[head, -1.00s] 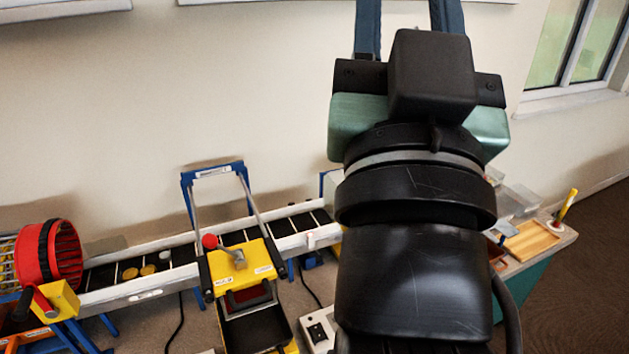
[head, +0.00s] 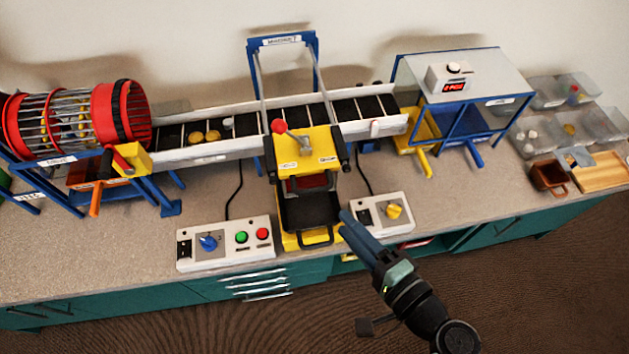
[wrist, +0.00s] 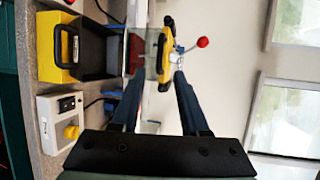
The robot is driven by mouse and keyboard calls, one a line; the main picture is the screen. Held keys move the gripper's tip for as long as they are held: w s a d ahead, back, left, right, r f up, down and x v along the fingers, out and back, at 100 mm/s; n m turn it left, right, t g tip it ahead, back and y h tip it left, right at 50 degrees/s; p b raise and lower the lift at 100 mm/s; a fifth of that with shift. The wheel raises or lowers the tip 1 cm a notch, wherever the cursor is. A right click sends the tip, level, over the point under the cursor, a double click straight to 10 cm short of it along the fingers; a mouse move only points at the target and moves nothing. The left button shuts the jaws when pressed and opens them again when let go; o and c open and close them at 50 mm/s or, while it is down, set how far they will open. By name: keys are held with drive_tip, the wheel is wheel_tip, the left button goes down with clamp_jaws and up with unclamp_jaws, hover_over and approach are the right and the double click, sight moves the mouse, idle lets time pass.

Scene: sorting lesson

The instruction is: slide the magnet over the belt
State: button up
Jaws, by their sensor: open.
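The magnet carriage (head: 305,153) is a yellow block with a grey lever and a red knob. It sits at the front end of slanted rails under a blue frame, on the near side of the belt (head: 243,123). A black bin (head: 308,209) stands below it. My gripper (head: 347,217) is open and empty, in front of the bench, right of the bin and lower in the picture than the magnet. In the wrist view the magnet (wrist: 164,58) shows beyond and between the parted fingertips (wrist: 158,80), with the red knob to the right.
A red drum sieve (head: 80,118) stands at the left. Two switch boxes, one left (head: 226,243) and one right (head: 383,212), sit along the front edge. A clear-topped blue stand (head: 464,80) and several clear bins are at the right.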

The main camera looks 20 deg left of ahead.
sight(315, 188)
drive_tip(key=p+x, duration=0.2)
drive_tip(key=x, duration=0.9)
drive_tip(key=shift+w+a+r, duration=0.1)
drive_tip(key=shift+w+a, duration=0.05)
drive_tip(key=shift+a, duration=0.05)
drive_tip(key=shift+c, duration=0.3)
clamp_jaws()
idle(0.6)
drive_tip(key=shift+w, duration=0.1)
